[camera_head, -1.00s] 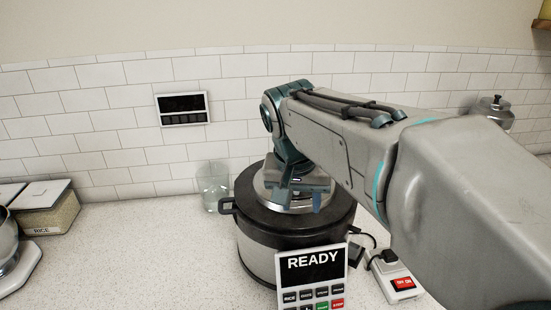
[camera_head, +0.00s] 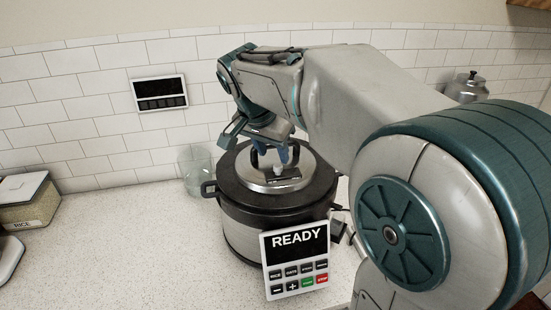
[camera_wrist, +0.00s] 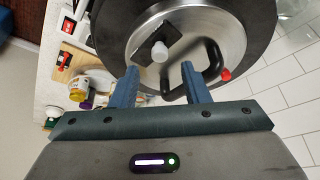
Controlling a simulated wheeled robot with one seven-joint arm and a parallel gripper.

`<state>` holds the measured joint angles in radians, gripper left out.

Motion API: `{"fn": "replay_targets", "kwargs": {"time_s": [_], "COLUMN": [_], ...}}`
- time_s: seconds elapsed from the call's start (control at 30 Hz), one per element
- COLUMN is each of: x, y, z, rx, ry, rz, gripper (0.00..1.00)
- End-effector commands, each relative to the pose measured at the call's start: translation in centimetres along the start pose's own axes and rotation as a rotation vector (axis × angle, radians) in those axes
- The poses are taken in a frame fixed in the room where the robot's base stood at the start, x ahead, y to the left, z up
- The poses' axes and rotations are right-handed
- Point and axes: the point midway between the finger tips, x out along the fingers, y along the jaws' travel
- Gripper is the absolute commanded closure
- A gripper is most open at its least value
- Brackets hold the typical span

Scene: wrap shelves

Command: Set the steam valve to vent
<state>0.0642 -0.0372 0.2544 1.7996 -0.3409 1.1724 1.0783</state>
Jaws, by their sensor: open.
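The cooker (camera_head: 246,222) stands on the counter with its silver lid (camera_head: 266,186) on. A small white knob, which looks like the steam valve (camera_wrist: 159,51), sits on a black plate on the lid in the wrist view. My gripper (camera_head: 273,152) is over the lid, pointing down, with its blue fingers apart. In the wrist view my gripper (camera_wrist: 158,73) has the knob just beyond the gap between its fingertips, with nothing held. The black lid handle (camera_wrist: 205,65) is close to one finger. Any markings around the knob are too small to read.
A red pin (camera_wrist: 226,74) stands near the lid edge. The control panel (camera_head: 296,262) in front reads READY. A clear glass (camera_head: 195,170) stands behind left of the cooker, and a rice container (camera_head: 30,203) is at far left. The counter between is clear.

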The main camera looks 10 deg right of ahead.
Motion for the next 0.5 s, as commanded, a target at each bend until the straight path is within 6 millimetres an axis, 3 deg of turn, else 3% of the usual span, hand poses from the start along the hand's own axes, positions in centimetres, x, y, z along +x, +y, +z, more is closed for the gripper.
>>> {"fn": "replay_targets", "kwargs": {"time_s": [0.2,0.5], "x": [3.4,4.7], "y": [0.0,0.0], "z": [0.0,0.0], "rx": [-0.001,-0.001], "ry": [-0.003,0.0], "rz": [0.002,-0.001], "gripper": [0.58,0.58]}}
